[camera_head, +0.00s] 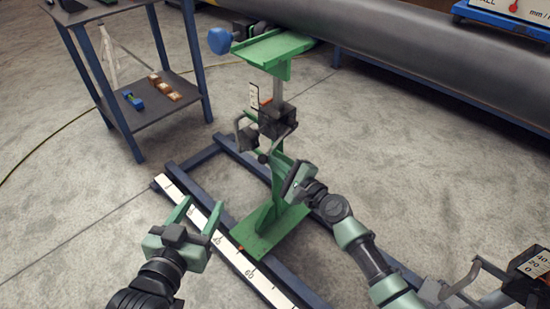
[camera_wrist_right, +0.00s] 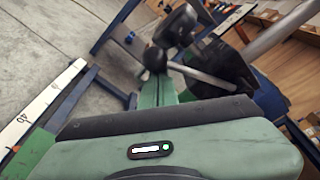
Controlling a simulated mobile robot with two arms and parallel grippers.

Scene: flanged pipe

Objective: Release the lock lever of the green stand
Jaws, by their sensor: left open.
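The green stand (camera_head: 273,52) stands upright in the middle of the head view, with a black clamp block (camera_head: 277,118) on its post. A grey lever with a black ball knob (camera_head: 262,158) sits below the block; the rod (camera_wrist_right: 204,76) and knob (camera_wrist_right: 155,59) also show in the right wrist view. My right gripper (camera_head: 275,158) is at the lever, its green fingers (camera_wrist_right: 158,88) together and their tips close to the knob. I cannot tell whether they touch it. My left gripper (camera_head: 195,210) is open and empty, low and left of the stand.
A blue floor frame with a white scale rail (camera_head: 220,239) surrounds the stand's foot. A dark side table (camera_head: 125,95) with small parts stands at the upper left. A large grey pipe (camera_head: 400,45) runs across the back.

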